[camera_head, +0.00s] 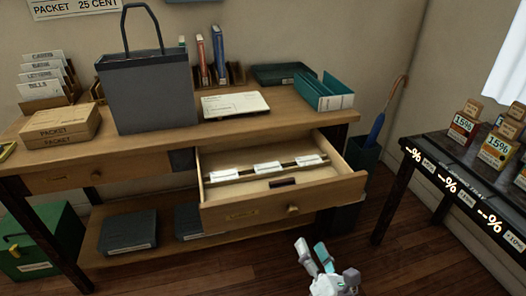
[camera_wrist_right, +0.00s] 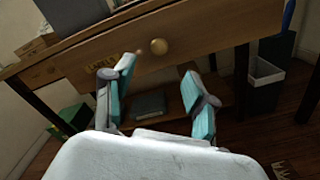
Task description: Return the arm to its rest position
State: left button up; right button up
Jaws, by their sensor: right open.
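My right gripper (camera_head: 312,250) is at the bottom of the head view, in front of and below the open drawer (camera_head: 330,197). Its two fingers are spread apart with nothing between them. In the right wrist view the gripper (camera_wrist_right: 152,90) is open, with the drawer front and its round knob (camera_wrist_right: 159,46) beyond the fingers, apart from them. The drawer is pulled out of the wooden desk (camera_head: 285,108) and holds white cards (camera_head: 268,168) and a small dark item (camera_head: 282,183). My left gripper does not show in either view.
A dark table (camera_head: 408,158) with price-tagged boxes (camera_head: 496,148) stands at the right. A bin with an umbrella (camera_head: 375,130) is beside the desk. A grey bag (camera_head: 150,88), a packet box (camera_head: 60,125) and a teal tray (camera_head: 323,92) stand on the desktop. The floor (camera_head: 400,265) at right front is clear.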

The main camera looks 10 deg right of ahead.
jog(key=s+d+f+m+g+h, duration=0.1)
jog(key=s+f+m+g, duration=0.25)
jog(key=f+m, duration=0.45)
jog(key=s+d+f+m+g+h, duration=0.15)
jog(key=f+m+g, duration=0.35)
jog(key=f, duration=0.5)
jog(key=s+f+m+g, duration=0.2)
jog(key=s+f+m, duration=0.2)
jog(key=f+m, duration=0.45)
jog(key=s+a+f+m+g+y+p, duration=0.1)
jog(key=s+a+f+m+g+y, duration=0.15)
jog(key=s+f+m+g, duration=0.55)
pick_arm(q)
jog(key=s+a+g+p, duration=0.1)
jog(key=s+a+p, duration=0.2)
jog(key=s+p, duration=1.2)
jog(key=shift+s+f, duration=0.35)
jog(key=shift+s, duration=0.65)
pick_arm(e)
jog(key=s+d+f+n, duration=0.1)
jog(key=s, duration=0.8)
jog(key=s+d+n+t, duration=0.1)
jog(key=s, duration=0.7)
jog(key=shift+s+d+f+n+h, duration=0.25)
jog(key=shift+s+f+n+h, duration=0.05)
jog(key=shift+s+f+n, duration=0.1)
